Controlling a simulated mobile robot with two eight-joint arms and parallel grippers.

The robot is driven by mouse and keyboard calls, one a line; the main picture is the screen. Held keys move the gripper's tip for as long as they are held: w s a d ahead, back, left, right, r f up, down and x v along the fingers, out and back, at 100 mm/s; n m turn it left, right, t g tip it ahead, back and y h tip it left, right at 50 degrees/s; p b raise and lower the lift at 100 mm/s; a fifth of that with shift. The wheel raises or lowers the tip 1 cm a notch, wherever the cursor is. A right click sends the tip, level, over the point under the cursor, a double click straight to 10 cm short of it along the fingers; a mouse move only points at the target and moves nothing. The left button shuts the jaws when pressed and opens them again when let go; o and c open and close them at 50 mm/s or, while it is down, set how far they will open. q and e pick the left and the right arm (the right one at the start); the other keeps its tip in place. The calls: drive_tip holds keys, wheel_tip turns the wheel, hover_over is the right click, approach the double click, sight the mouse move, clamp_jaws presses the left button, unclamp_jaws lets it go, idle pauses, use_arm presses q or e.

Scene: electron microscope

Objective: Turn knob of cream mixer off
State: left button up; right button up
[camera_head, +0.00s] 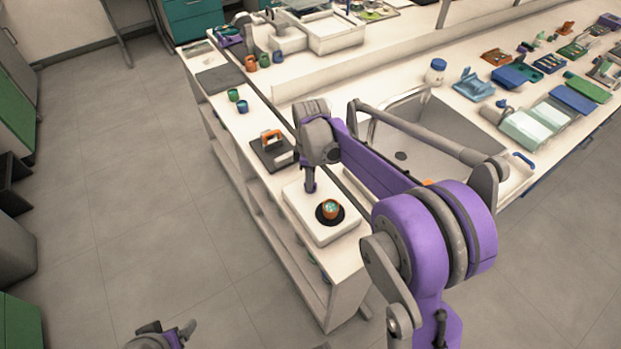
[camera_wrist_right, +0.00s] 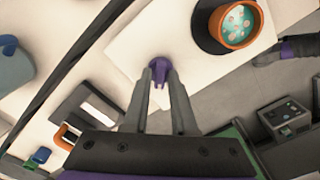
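The cream mixer (camera_head: 310,222) is a white box on the counter. A black round plate (camera_head: 342,218) on it carries an orange cup (camera_head: 330,208) with teal and pale contents. The cup also shows in the right wrist view (camera_wrist_right: 238,22). A small purple knob (camera_wrist_right: 158,70) sits on the box beside the plate. My right gripper (camera_wrist_right: 160,78) points down at the knob, one finger on each side, with no clear gap seen. In the head view, my right gripper (camera_head: 310,186) is small and partly hides the knob. My left gripper (camera_head: 168,336) is low over the floor, fingers apart and empty.
A dark device with an orange handle (camera_head: 271,136) stands behind the mixer on the counter. Several small cups stand farther back. A sink (camera_head: 440,130) lies to the right, beyond my right arm.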

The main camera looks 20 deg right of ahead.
drive_tip(key=shift+o, duration=1.3)
wheel_tip(320, 180, up, 11)
drive_tip(key=shift+p, duration=0.4)
drive_tip(key=shift+f, duration=0.15)
drive_tip(key=s+a+f+m+t+p, duration=0.1)
drive_tip(key=s+m, duration=0.4)
drive_tip(key=s, duration=0.6)
drive_tip(key=s+a+f+m+t+p, duration=0.2)
drive_tip(key=s+a+m+t+p, duration=0.1)
drive_tip(key=s, duration=0.9)
drive_tip(key=a+m+t, duration=0.1)
drive_tip(key=a+m, duration=0.1)
drive_tip(key=shift+s+m, duration=0.15)
drive_tip(key=shift+m, duration=0.25)
